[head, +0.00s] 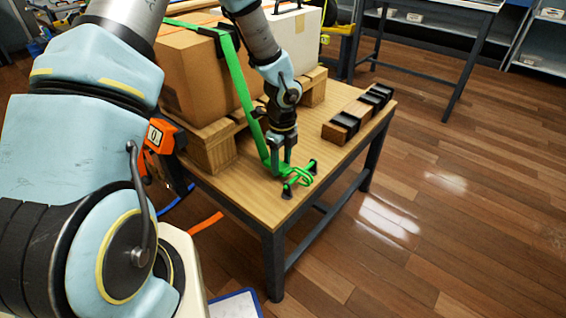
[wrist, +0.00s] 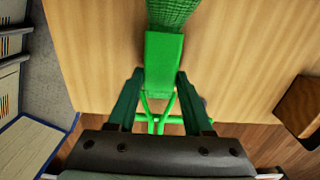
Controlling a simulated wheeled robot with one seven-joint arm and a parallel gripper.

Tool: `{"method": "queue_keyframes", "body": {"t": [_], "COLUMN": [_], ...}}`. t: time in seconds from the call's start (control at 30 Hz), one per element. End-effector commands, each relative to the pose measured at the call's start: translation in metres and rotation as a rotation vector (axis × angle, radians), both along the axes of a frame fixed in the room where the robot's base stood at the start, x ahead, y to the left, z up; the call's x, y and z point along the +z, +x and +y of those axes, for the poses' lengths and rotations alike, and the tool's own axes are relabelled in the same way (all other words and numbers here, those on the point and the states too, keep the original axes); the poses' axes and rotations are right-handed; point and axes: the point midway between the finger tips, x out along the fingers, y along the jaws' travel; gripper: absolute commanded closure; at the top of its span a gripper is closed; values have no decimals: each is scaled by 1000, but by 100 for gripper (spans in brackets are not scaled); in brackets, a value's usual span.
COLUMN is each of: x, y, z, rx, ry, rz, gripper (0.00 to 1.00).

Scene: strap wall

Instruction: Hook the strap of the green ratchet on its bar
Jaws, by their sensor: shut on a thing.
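The green strap (head: 238,75) runs down over the front of a cardboard box to a green end fitting with a wire hook (head: 301,177). My gripper (head: 279,163) is shut on this end fitting, low over the near corner of the table. In the wrist view the fitting (wrist: 163,62) lies between my two fingers (wrist: 160,103), with the strap (wrist: 172,12) running away above. The bar's black end brackets (head: 288,190) stand at the table's near edge, and the hook is right at them. I cannot tell whether the hook is around the bar or only beside it.
The cardboard box (head: 190,80) and a white box (head: 296,40) stand on a wooden pallet (head: 213,150) on the table (head: 262,200). A wooden block with black pieces (head: 345,122) lies to the right. An orange device (head: 160,135) is at the left.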

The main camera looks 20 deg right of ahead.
Motion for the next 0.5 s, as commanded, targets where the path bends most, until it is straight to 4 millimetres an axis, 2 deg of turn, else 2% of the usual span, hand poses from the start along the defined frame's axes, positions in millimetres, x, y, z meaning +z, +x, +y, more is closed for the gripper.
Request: {"method": "queue_keyframes", "body": {"t": [0.5], "x": [-1], "y": [17], "z": [10], "rx": [1], "ry": [0], "rz": [0], "gripper": [100]}}
